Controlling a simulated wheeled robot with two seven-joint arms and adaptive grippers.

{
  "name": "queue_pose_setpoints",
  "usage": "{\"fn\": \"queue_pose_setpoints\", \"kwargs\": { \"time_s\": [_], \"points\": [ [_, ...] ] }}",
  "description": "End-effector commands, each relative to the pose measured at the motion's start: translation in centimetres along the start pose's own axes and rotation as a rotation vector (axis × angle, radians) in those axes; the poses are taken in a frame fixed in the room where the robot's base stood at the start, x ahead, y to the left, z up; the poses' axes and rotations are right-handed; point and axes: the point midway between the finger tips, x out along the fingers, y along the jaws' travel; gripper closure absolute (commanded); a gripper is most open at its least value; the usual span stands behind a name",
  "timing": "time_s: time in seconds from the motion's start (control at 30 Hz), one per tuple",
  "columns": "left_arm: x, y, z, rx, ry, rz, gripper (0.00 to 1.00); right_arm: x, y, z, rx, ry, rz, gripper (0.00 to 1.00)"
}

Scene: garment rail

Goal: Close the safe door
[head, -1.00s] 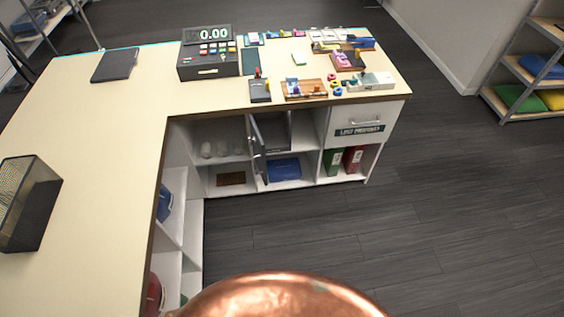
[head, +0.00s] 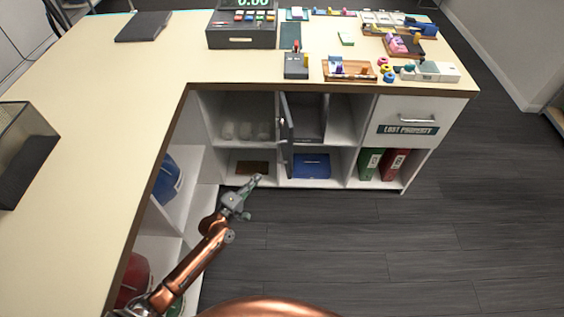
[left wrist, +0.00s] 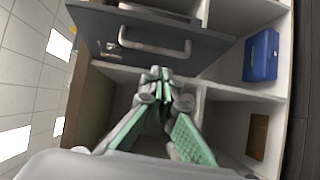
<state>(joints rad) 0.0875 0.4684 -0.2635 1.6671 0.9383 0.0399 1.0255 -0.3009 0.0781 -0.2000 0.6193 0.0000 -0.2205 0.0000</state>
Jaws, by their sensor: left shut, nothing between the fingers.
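The safe (head: 309,118) is a dark grey box in the upper middle compartment of the shelving under the counter. Its grey door (head: 287,137) stands open, swung outward on the left side and seen almost edge-on. In the left wrist view the door (left wrist: 110,25) shows its face with a bar handle (left wrist: 150,48). My left gripper (head: 256,180) is in front of the lower shelves, left of the door. In the left wrist view its green-padded fingers (left wrist: 162,78) are shut and empty, tips near the door handle; I cannot tell whether they touch. My right gripper is out of view.
The counter (head: 120,90) runs along the left and back. A blue box (head: 312,166) lies below the safe. Glass jars (head: 245,130) stand left of the door, above a brown mat (head: 252,168). A Lost Property drawer (head: 408,117) is to the right. The floor (head: 400,250) in front is clear.

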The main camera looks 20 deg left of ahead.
Motion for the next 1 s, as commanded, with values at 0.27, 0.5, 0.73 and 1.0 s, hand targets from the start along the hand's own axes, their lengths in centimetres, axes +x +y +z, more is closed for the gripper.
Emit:
{"fn": "queue_pose_setpoints", "kwargs": {
  "time_s": [0.27,0.5,0.73,1.0],
  "points": [
    [2.8,1.9,0.6,-0.050,-0.015,0.042,1.00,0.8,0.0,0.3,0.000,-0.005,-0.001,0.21],
    [7.6,1.8,0.6,-0.048,-0.014,0.039,1.00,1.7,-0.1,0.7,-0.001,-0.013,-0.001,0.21],
    [11.6,2.1,1.5,-0.050,-0.015,0.039,1.00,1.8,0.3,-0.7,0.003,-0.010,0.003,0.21],
    [13.3,2.3,3.3,-0.046,-0.014,0.038,1.00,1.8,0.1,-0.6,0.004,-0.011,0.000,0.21]
  ]
}}
